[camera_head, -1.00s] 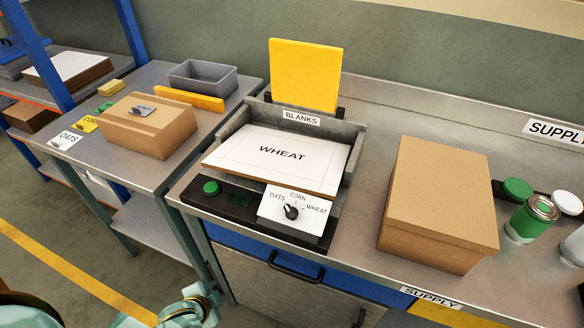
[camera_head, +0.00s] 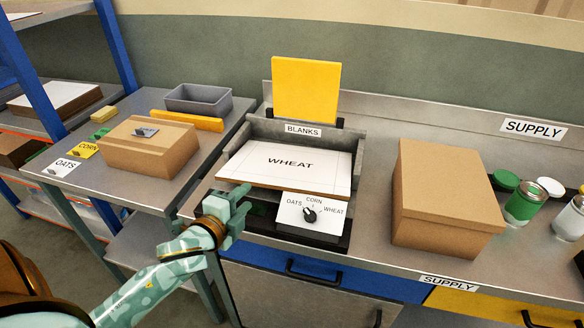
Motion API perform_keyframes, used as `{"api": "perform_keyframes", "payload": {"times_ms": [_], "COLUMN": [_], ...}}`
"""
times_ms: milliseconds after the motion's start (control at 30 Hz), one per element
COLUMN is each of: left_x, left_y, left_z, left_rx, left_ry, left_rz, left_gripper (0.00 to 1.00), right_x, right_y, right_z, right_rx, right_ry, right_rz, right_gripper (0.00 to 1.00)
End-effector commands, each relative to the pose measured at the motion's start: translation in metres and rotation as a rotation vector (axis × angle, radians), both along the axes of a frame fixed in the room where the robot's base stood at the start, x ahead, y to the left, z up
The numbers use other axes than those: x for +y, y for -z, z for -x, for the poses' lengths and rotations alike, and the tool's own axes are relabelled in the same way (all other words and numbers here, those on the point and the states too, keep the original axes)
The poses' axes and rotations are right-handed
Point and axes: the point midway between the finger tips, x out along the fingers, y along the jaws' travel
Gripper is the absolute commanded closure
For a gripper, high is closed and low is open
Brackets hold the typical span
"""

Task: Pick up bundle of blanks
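A flat stack of blanks (camera_head: 291,166) with a white top marked WHEAT and brown edges lies in the grey open-fronted tray (camera_head: 350,148) labelled BLANKS. Its front edge overhangs the panel with the dial (camera_head: 310,215). My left gripper (camera_head: 245,205) is just in front of the stack's front left corner, with its fingers apart and nothing seen between them. It hides the left part of the panel. From this view I cannot tell whether a finger touches the stack. My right gripper is not in view.
A large closed cardboard box (camera_head: 440,200) stands right of the tray, with a green can (camera_head: 525,205) beyond it. A yellow plate (camera_head: 306,90) stands upright behind the tray. The left table (camera_head: 120,180) holds a smaller box (camera_head: 150,147) and a grey bin (camera_head: 198,99). Another stack (camera_head: 55,100) lies on the rack.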

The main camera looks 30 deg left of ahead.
Motion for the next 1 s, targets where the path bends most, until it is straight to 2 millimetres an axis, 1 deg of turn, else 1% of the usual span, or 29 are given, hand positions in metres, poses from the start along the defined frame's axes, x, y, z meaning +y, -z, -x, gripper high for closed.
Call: {"api": "perform_keyframes", "payload": {"times_ms": [33, 100, 200, 300, 467, 533, 667, 700, 800, 1000], "left_x": [0.002, 0.003, 0.006, 0.007, 0.008, 0.008, 0.010, 0.011, 0.011, 0.012], "left_y": [0.005, 0.009, 0.014, 0.018, 0.021, 0.025, 0.036, 0.036, 0.038, 0.037], "left_z": [-0.014, -0.031, -0.053, -0.069, -0.081, -0.088, -0.109, -0.115, -0.125, -0.128], "left_rx": [-0.002, -0.002, -0.001, 0.001, 0.002, 0.002, 0.003, 0.002, 0.003, 0.003], "left_ry": [-0.001, -0.001, -0.001, -0.001, -0.002, -0.002, -0.003, -0.003, -0.001, -0.001], "left_rz": [0.000, 0.001, 0.001, 0.002, 0.003, 0.003, 0.004, 0.003, 0.003, 0.003], "left_gripper": [0.64, 0.64, 0.64, 0.64, 0.64, 0.64, 0.64, 0.64, 0.64, 0.64], "right_x": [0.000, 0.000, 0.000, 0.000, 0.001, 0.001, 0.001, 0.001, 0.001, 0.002], "right_y": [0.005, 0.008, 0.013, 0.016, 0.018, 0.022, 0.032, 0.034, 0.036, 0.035], "right_z": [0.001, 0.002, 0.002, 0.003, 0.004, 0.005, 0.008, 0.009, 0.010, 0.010], "right_rx": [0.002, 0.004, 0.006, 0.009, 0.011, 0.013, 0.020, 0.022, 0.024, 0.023], "right_ry": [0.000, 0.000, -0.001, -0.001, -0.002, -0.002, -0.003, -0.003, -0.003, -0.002], "right_rz": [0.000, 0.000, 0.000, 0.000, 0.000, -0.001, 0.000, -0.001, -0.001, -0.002], "right_gripper": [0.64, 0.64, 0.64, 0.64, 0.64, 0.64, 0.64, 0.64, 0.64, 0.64]}}
